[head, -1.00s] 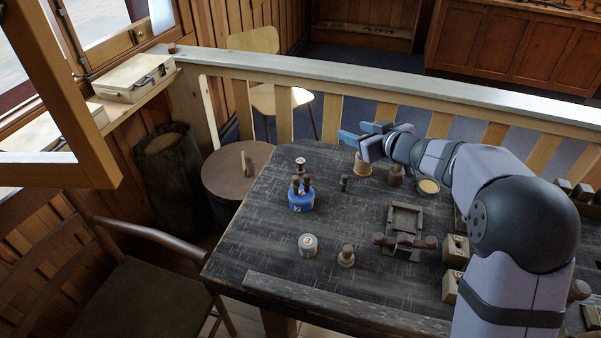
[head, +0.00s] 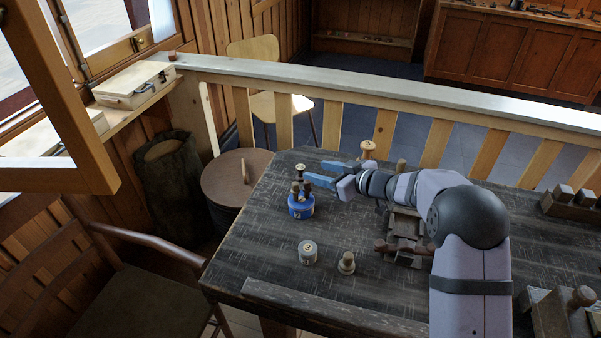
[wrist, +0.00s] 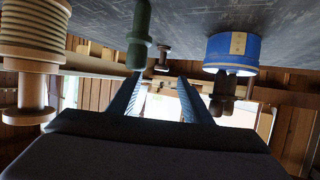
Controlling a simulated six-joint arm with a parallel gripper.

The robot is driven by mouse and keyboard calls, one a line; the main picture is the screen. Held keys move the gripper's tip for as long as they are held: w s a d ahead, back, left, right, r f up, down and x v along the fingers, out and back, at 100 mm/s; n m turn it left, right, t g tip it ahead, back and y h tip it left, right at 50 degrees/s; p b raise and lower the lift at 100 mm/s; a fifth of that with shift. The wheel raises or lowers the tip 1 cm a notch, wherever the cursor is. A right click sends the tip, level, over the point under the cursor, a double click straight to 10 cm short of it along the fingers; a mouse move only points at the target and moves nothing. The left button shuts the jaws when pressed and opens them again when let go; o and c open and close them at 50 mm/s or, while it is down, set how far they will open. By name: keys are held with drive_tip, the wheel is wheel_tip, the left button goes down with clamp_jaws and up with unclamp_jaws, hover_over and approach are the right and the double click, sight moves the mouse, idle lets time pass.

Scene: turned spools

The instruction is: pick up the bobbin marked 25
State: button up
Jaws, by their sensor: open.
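I cannot read 25 on any piece. A blue round piece (head: 301,210) with dark wooden knobs on top stands left of my gripper; its label also shows in the wrist view (wrist: 238,44), too small to read. A grey round piece (head: 308,253) with a pale marked top stands nearer the front. A turned wooden bobbin (head: 346,263) stands beside it. My gripper (head: 328,176) is open and empty, held low with its blue fingers pointing left. In the wrist view, my fingers (wrist: 160,90) show a green bobbin (wrist: 140,35) close by and a small dark spool (wrist: 162,58) further off.
A cord-wound pale spool (wrist: 30,45) stands at the wrist view's left. A wooden frame piece (head: 405,222) stands under my arm. A railing (head: 400,90) runs along the table's back. The table's front left (head: 250,255) is clear.

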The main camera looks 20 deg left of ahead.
sight(304, 169)
drive_tip(key=shift+p+x, duration=0.5)
drive_tip(key=shift+x, duration=2.5)
drive_tip(key=shift+s, duration=0.15)
drive_tip(key=c, duration=1.1)
